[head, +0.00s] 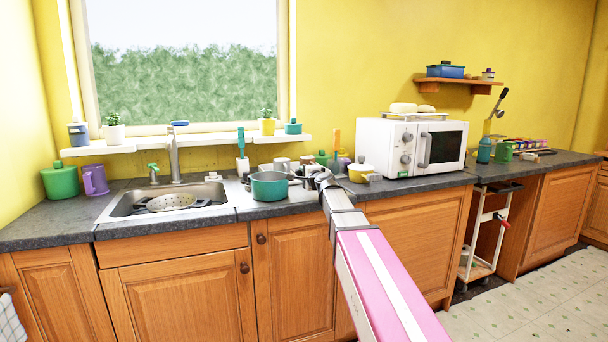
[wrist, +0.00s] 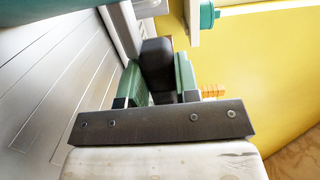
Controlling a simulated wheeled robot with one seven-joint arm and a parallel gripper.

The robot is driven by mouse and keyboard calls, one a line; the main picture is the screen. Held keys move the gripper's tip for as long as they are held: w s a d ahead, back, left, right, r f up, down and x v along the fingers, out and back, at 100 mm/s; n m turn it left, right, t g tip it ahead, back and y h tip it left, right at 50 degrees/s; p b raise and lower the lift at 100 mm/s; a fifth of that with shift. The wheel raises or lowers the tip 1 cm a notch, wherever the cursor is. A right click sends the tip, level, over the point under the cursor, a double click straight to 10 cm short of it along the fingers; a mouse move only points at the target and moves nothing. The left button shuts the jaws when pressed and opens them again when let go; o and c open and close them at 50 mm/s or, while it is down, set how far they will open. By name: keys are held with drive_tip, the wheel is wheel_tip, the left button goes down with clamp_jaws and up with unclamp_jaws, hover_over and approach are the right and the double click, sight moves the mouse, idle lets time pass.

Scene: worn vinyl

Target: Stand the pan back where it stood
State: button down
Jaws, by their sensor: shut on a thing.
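The teal pan (head: 269,189) is over the counter's front part, just right of the sink, and looks about level. Its dark handle points right, toward my gripper (head: 322,180). In the wrist view the dark handle (wrist: 157,62) sits between the two green finger pads of my gripper (wrist: 158,82), which is shut on it. A teal surface at the wrist view's top left corner may be the pan's side. I cannot tell whether the pan's base touches the counter.
The sink (head: 125,207) with a colander (head: 171,201) lies left of the pan. White mugs (head: 282,164) and several utensils stand close behind it. The windowsill (head: 205,141) runs behind.

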drive_tip(key=shift+f, duration=0.25)
idle(0.5)
drive_tip(key=c, duration=0.8)
unclamp_jaws()
drive_tip(key=shift+s, duration=0.15)
drive_tip(key=shift+v, duration=3.85)
